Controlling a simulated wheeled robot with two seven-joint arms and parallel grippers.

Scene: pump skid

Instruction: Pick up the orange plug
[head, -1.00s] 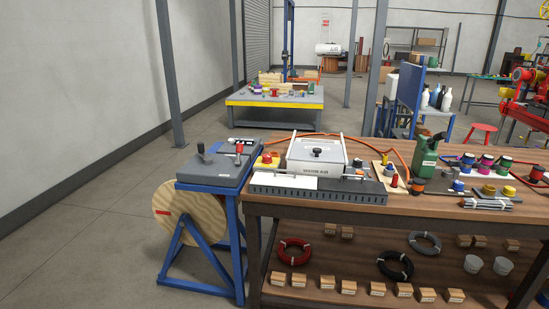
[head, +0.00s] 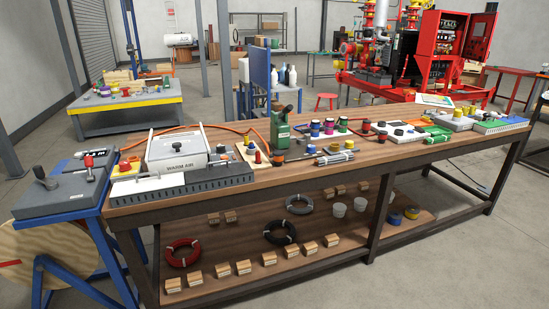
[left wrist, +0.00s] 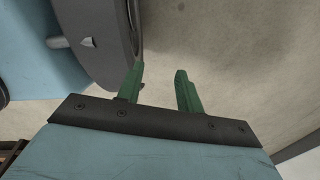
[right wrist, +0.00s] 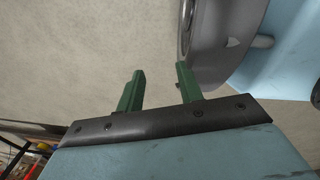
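A small orange piece with a dark top (head: 278,157) stands on the long wooden workbench (head: 330,172), in front of the green bottle-shaped tool (head: 282,128). An orange cable (head: 235,125) runs behind the warm-air box towards it. It is too small to tell for sure that it is the orange plug. My left gripper (left wrist: 160,84) shows only in the left wrist view, its green fingers apart and empty over bare floor. My right gripper (right wrist: 158,84) shows only in the right wrist view, also open and empty over floor.
The warm-air box (head: 178,150) and a grey slotted strip (head: 190,186) fill the bench's left end. Coloured spools (head: 328,127) and small parts crowd the middle. A blue stand with a grey top (head: 60,190) adjoins the left end. Floor at the front right is clear.

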